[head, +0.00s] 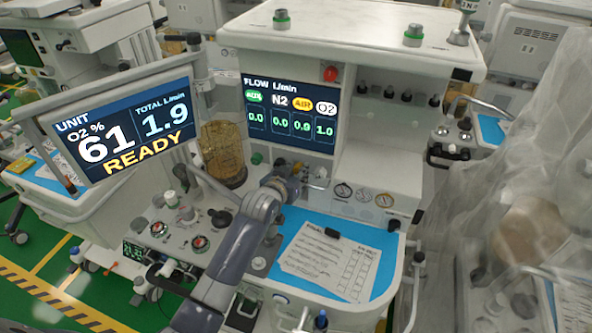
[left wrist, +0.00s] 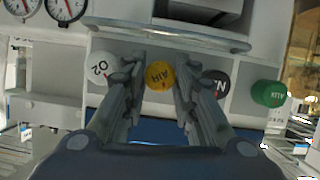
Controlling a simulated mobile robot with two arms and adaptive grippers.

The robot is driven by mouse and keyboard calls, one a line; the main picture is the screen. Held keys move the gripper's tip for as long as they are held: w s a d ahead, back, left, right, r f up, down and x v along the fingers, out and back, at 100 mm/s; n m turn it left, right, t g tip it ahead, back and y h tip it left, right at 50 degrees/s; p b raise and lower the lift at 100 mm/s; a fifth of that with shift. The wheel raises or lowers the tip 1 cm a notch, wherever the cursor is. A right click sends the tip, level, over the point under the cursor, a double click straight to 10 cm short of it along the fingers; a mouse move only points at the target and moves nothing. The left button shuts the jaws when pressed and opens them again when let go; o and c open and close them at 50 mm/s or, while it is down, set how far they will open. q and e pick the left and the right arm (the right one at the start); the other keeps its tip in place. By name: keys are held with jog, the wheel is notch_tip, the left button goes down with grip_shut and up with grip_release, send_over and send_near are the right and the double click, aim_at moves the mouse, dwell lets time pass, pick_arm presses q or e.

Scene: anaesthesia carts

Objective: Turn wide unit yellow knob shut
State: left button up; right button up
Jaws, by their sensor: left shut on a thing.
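The yellow AIR knob (left wrist: 160,73) sits on the wide unit's front panel, between the white O2 knob (left wrist: 101,70) and the dark N2 knob (left wrist: 214,82). My left gripper (left wrist: 159,88) has a finger on each side of the yellow knob and is shut on it. In the head view my left gripper (head: 284,183) is at the panel below the flow screen (head: 290,112) and hides most of the knob. The screen reads AIR 0.9, O2 1.0, N2 0.0 and AUX 0.0. My right gripper is not in view.
The green AUX knob (left wrist: 269,94) is beyond the N2 knob. A tilted display (head: 125,125) reads O2 61%, total 1.9, READY. A blue work surface (head: 295,217) with a paper form lies below the panel. Clear plastic sheeting (head: 530,180) hangs at the right.

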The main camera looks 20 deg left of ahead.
pick_arm(q)
jog(key=shift+d+f+m+y, duration=0.1)
jog(key=shift+d+m+y, duration=0.05)
jog(key=shift+m+y, duration=0.8)
jog(key=shift+d+m+y, duration=0.1)
jog(key=shift+m+y, duration=0.55)
jog(key=shift+m, duration=0.5)
jog(key=o, duration=0.8)
